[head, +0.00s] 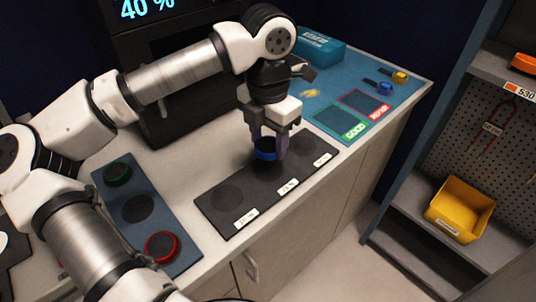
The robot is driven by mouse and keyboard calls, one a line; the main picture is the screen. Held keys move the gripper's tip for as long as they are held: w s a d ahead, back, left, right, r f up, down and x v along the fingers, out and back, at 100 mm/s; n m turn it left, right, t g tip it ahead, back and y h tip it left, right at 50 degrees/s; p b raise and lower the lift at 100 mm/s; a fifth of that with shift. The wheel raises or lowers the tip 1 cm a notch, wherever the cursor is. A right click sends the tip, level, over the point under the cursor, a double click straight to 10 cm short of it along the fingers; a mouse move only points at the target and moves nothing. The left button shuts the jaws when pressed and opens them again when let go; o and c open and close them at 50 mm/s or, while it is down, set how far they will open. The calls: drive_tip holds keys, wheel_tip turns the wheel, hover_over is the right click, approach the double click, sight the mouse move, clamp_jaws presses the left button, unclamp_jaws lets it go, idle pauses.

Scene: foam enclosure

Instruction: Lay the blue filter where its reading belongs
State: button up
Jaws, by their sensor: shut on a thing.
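My gripper (269,146) is shut on the blue filter (264,154), a round disc with a dark top. The filter is over the middle of the black mat (240,183), around its middle spot. I cannot tell whether it touches the mat. The mat has a darker round spot at the left (227,198) and one at the right (300,147). White labels (288,188) stand along its front edge, too small to read surely. A display (147,8) at the top left reads 40 %.
A blue-grey tray (110,207) at the left holds a green filter (117,174) and a red filter (161,247), with an empty dark spot between. Green and red marked areas (340,121) lie on a blue mat at the back right. A teal box (320,48) stands behind.

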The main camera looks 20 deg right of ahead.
sight(268, 169)
wheel_tip(268, 169, down, 6)
drive_tip(key=shift+r+p, duration=0.15)
drive_tip(key=shift+p, duration=0.2)
drive_tip(key=shift+f+b, duration=0.25)
drive_tip(key=shift+b, duration=0.05)
drive_tip(key=o, duration=1.1)
drive_tip(key=shift+r, duration=0.1)
drive_tip(key=shift+c, duration=0.2)
drive_tip(key=shift+r, duration=0.1)
wheel_tip(268, 169, up, 12)
drive_tip(key=shift+r+b, duration=0.1)
drive_tip(key=shift+b, duration=0.65)
